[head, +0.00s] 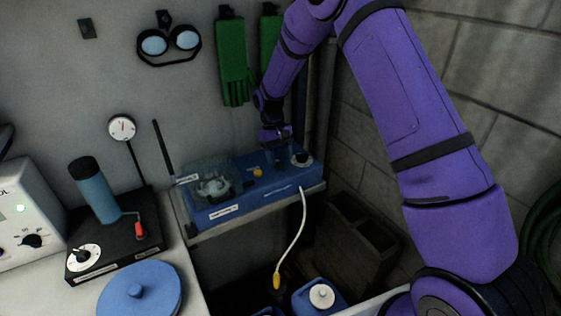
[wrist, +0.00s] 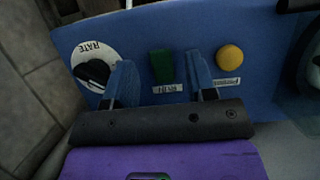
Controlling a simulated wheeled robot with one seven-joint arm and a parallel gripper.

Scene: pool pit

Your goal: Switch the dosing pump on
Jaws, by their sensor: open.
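The dosing pump (head: 228,208) is a blue box on a shelf in the head view, with a clear-covered pump head at its left end. Its blue panel (wrist: 120,30) fills much of the wrist view. A green switch (wrist: 161,66) with a small white label sits between a white RATE dial (wrist: 94,66) and a round yellow button (wrist: 230,58). My gripper (head: 278,152) is over the right part of the pump. In the wrist view my gripper (wrist: 160,62) is open, its blue fingers either side of the green switch. I cannot tell whether they touch the panel.
A white tube (head: 297,230) hangs from the pump towards a blue canister (head: 318,298) below. A block wall (head: 360,130) stands close on the right. Green gloves (head: 232,60) and goggles (head: 168,42) hang behind. A bench with a black instrument (head: 115,237) is at left.

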